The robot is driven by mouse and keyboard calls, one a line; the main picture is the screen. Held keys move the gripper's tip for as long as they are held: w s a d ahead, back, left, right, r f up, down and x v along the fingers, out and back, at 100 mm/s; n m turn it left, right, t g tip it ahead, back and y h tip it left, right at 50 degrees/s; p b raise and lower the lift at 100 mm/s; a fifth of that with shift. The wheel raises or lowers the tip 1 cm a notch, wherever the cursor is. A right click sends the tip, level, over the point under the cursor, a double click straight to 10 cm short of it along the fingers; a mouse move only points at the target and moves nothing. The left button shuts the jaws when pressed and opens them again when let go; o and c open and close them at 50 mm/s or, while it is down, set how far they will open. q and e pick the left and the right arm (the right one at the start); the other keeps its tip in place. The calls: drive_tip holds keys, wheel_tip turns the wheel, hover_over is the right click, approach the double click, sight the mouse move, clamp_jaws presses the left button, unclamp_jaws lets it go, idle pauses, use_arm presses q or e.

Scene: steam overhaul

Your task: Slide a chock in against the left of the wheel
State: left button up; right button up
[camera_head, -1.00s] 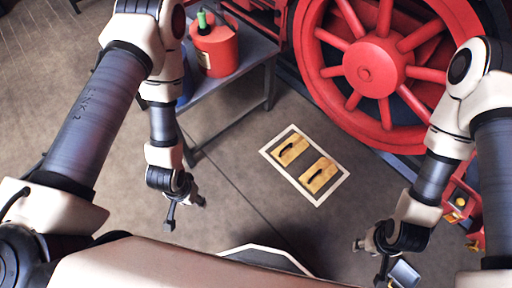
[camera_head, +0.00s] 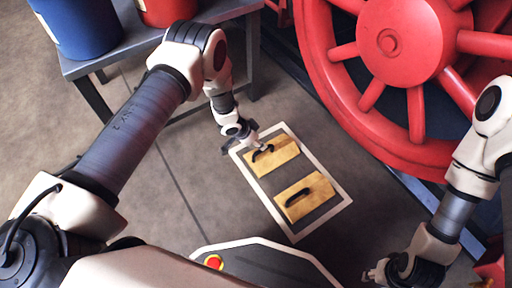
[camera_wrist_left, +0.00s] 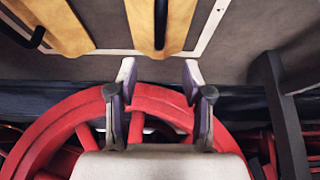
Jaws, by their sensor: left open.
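Two yellow wooden chocks with dark handles, a far chock (camera_head: 284,151) and a near chock (camera_head: 318,187), lie inside a white-bordered floor rectangle (camera_head: 335,208). The big red spoked wheel (camera_head: 345,95) stands behind them, with floor between. My left gripper (camera_head: 244,147) is at the far chock's left end, by its handle. In the left wrist view its fingers (camera_wrist_left: 158,82) are apart with nothing between them; one chock (camera_wrist_left: 176,25) is beyond the fingertips and the other (camera_wrist_left: 68,28) is to the left. My right gripper (camera_head: 376,272) is low at the right, its fingers apart and empty.
A grey metal table (camera_head: 146,40) stands at the upper left with a blue drum (camera_head: 80,27) and a red can (camera_head: 167,9). A dark rail or plinth edge (camera_head: 420,190) runs below the wheel. Floor left of the chocks is clear.

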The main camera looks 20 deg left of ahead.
sight(270, 145)
use_arm(q)
drive_tip(key=b+x, duration=0.7)
drive_tip(key=x, duration=0.1)
drive_tip(key=shift+f+b, duration=0.3)
drive_tip(key=shift+f, duration=0.1)
drive_tip(key=shift+w+d+f, duration=0.1)
drive_tip(key=shift+f, duration=0.05)
clamp_jaws()
drive_tip(key=shift+r+p, duration=1.1)
drive_tip(key=shift+r, duration=0.45)
